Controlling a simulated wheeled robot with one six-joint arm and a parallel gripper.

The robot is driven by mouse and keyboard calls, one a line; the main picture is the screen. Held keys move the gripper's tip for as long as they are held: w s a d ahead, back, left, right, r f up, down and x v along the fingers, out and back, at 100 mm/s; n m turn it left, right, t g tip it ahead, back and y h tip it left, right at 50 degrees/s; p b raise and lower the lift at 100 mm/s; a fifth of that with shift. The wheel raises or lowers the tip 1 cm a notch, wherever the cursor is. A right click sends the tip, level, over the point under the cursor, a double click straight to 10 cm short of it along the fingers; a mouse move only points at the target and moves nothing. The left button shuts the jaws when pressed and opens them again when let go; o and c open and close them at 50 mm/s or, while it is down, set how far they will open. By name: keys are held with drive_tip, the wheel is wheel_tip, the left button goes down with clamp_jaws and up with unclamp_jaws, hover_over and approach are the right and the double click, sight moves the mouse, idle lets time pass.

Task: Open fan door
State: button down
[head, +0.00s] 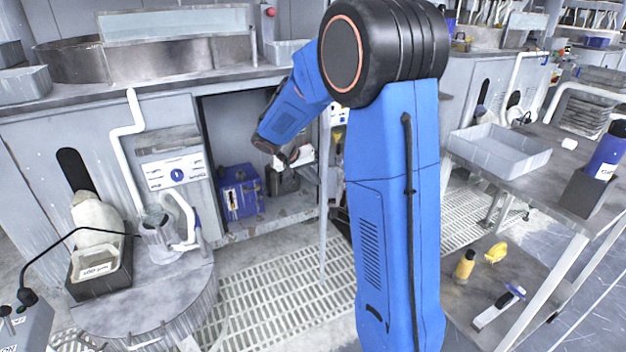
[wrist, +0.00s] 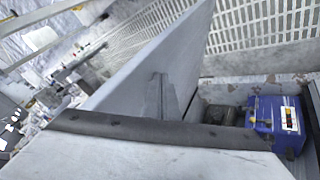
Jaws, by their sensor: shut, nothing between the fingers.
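The fan door (head: 324,215) is a thin grey panel. In the head view it stands nearly edge-on at the right side of an open cabinet compartment (head: 222,130) under the bench. In the wrist view a large grey panel (wrist: 140,75), which looks like the door, juts out over the floor grating. My gripper (head: 288,157) is shut and empty, in front of the opening and left of the door. Its fingertips are dark and small, and I cannot tell whether they touch the door. My arm hides part of the door's right side.
A blue box (head: 240,192) sits inside the compartment and shows in the wrist view (wrist: 275,125). A round table (head: 150,290) with a jug (head: 160,238) stands at left. A side table (head: 560,150) with a grey tray (head: 500,150) is at right. Floor grating (head: 280,295) lies clear in front.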

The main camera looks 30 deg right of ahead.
drive_tip(key=s+d, duration=0.3)
drive_tip(key=d, duration=0.6)
drive_tip(key=s+d+n+t, duration=0.1)
drive_tip(key=s+d, duration=0.2)
drive_tip(key=d, duration=0.6)
drive_tip(key=s+d+n, duration=0.1)
drive_tip(key=s+d, duration=0.3)
drive_tip(key=d, duration=0.6)
drive_tip(key=shift+t, duration=0.3)
drive_tip(key=shift+n, duration=0.3)
